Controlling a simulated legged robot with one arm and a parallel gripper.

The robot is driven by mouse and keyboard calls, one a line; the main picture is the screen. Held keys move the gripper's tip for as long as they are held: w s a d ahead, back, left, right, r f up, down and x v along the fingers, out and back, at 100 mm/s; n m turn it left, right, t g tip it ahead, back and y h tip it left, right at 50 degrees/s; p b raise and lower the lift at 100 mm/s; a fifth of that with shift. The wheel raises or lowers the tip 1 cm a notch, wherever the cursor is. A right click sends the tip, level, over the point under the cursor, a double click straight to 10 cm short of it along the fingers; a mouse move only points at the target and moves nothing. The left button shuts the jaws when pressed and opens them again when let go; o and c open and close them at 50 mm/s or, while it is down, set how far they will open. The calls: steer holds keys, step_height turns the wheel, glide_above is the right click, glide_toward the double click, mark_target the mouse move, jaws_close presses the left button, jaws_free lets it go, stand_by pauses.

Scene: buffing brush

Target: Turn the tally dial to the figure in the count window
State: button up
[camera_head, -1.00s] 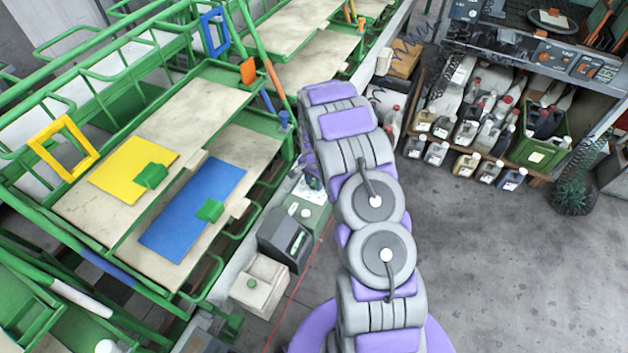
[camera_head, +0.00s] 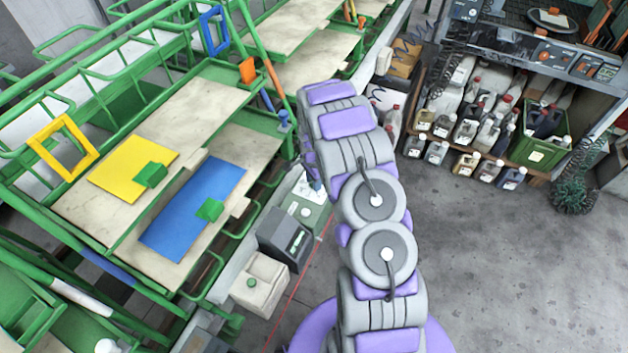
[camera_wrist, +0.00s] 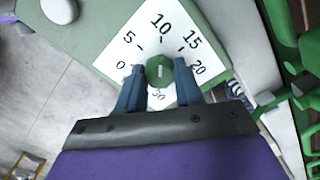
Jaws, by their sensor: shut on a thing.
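In the wrist view, the tally dial is a small green round knob (camera_wrist: 159,69) on a white square plate (camera_wrist: 122,47) printed with figures 0, 5, 10, 15, 20 and 30. My gripper (camera_wrist: 159,75) has its two blue fingers on either side of the knob, shut on it. A short pale mark shows on the knob; which figure it points at is not clear. In the head view the white plate (camera_head: 308,188) is partly hidden by my arm. A dark box (camera_head: 287,240) with a pale slot stands beside the panel; any figure in it is too small to read.
The plate sits on a green panel (camera_head: 318,216) with a white round button (camera_head: 305,212). A beige box with a green button (camera_head: 252,283) is at the lower left. Green racks with a yellow sheet (camera_head: 112,180) and a blue sheet (camera_head: 180,232) fill the left. Open floor lies right.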

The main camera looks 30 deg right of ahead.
steer(key=shift+w, duration=0.1)
steer(key=o, duration=1)
steer(key=shift+o, duration=0.2)
step_height(320, 180, up, 17)
steer(key=p, duration=0.2)
steer(key=shift+r, duration=0.15)
